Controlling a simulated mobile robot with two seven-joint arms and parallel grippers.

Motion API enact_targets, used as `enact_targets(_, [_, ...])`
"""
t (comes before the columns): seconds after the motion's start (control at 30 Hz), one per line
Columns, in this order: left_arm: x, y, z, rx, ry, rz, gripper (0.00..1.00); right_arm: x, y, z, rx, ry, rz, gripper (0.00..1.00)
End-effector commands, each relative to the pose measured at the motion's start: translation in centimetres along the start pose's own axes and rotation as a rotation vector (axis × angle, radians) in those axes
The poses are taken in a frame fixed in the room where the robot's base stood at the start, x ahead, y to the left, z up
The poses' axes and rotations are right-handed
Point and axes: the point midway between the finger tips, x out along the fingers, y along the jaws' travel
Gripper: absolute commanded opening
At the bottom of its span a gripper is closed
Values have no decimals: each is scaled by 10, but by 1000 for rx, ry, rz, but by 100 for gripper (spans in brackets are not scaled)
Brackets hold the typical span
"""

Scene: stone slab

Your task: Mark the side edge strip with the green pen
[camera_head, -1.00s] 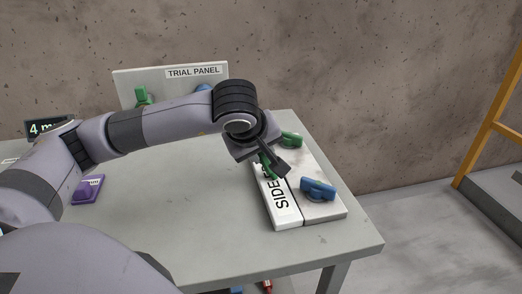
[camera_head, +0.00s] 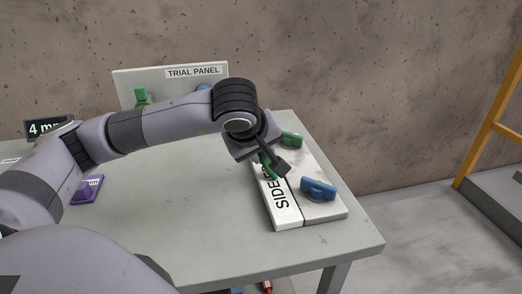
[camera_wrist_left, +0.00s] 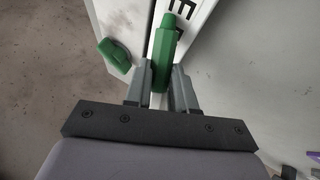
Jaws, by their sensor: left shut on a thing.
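The white side edge strip (camera_head: 283,211) with black "SIDE" lettering lies along the left of the slab on the table. My left gripper (camera_head: 275,172) is over the strip, shut on the green pen (camera_head: 265,160). In the left wrist view the green pen (camera_wrist_left: 163,50) sits between the two fingers of the left gripper (camera_wrist_left: 161,85), its far end over the strip (camera_wrist_left: 193,15). I cannot tell whether the pen's tip touches the strip. My right gripper is not in view.
A green block (camera_head: 291,139) and a blue block (camera_head: 318,189) sit on the slab (camera_head: 325,209). A trial panel (camera_head: 130,82) stands at the back. A purple item (camera_head: 87,190) lies at the left. The table's middle (camera_head: 190,200) is clear.

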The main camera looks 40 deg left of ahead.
Motion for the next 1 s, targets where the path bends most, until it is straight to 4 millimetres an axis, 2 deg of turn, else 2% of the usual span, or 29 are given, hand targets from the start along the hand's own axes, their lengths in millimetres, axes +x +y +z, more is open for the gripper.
enact_targets(1.0, [2, -3, -5, 1, -1, -4, 0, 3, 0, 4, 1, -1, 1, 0])
